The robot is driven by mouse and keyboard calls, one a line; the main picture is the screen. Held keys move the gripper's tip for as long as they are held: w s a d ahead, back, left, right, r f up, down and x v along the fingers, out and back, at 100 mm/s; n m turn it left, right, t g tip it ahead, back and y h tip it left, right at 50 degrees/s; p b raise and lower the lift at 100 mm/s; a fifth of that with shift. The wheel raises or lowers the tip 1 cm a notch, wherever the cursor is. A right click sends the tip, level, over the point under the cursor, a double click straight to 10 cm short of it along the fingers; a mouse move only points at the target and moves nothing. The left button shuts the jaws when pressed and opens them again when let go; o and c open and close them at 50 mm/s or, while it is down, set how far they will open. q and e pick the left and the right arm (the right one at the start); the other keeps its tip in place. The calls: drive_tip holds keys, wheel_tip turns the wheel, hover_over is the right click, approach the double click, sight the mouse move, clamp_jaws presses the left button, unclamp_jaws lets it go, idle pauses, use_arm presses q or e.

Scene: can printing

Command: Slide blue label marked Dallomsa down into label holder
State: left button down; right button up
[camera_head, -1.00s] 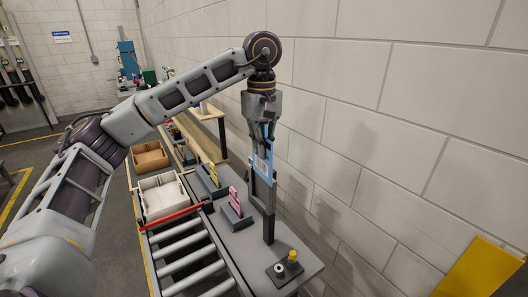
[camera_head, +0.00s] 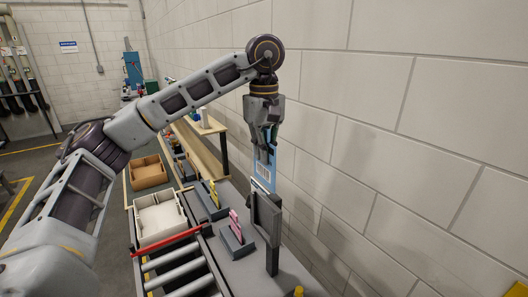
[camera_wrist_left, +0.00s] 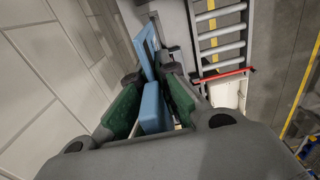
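My left gripper (camera_head: 267,150) points down above the dark grey label holder (camera_head: 268,215), which stands upright on the grey table by the wall. The gripper is shut on the blue label (camera_head: 264,172), a flat plate with a white, barcode-like patch; the name on it is too small to read. The label is upright, and its lower edge is at the holder's top; I cannot tell whether it is inside the slot. In the left wrist view the label (camera_wrist_left: 152,108) sits between green finger pads. A second blue strip (camera_wrist_left: 146,45) shows beyond; I cannot tell which part it is. My right gripper is out of view.
Smaller grey stands with a pink label (camera_head: 236,226) and a yellow label (camera_head: 213,194) are left of the holder. A roller conveyor (camera_head: 180,272), a white bin (camera_head: 160,222) and a brown bin (camera_head: 149,174) are farther left. The block wall (camera_head: 400,130) is close on the right.

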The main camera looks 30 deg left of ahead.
sight(264, 168)
use_arm(q)
drive_tip(key=shift+f+b, duration=0.65)
drive_tip(key=shift+f, duration=0.15)
drive_tip(key=shift+f+b, duration=1.2)
drive_tip(key=shift+f, duration=0.45)
drive_tip(key=shift+p, duration=0.35)
wheel_tip(264, 168, down, 9)
drive_tip(key=b, duration=0.6)
drive_tip(key=shift+r, duration=0.2)
idle(3.8)
